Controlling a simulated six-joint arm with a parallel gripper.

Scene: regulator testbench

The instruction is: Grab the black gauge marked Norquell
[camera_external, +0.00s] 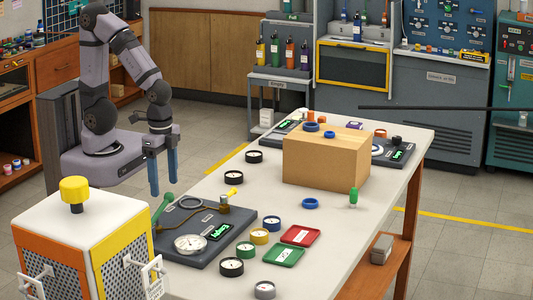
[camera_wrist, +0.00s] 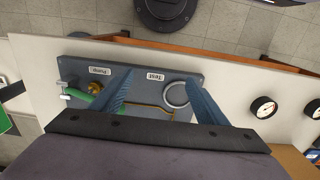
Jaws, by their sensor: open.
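In the wrist view, two black gauges show at the right, one whole (camera_wrist: 263,107) and one at the edge (camera_wrist: 312,109). My gripper (camera_external: 163,186) is open and empty, with blue fingers pointing down beside the table's left edge. It also shows in the wrist view (camera_wrist: 160,78), over the board.
A dark test board (camera_external: 185,257) with hose and dial lies at the front left. Blue (camera_external: 272,223), yellow (camera_external: 259,236) and green (camera_external: 246,250) gauges sit near red (camera_external: 300,235) and green (camera_external: 284,256) trays. A cardboard box (camera_external: 322,160) stands farther back. A white-topped cabinet (camera_external: 110,220) stands front left.

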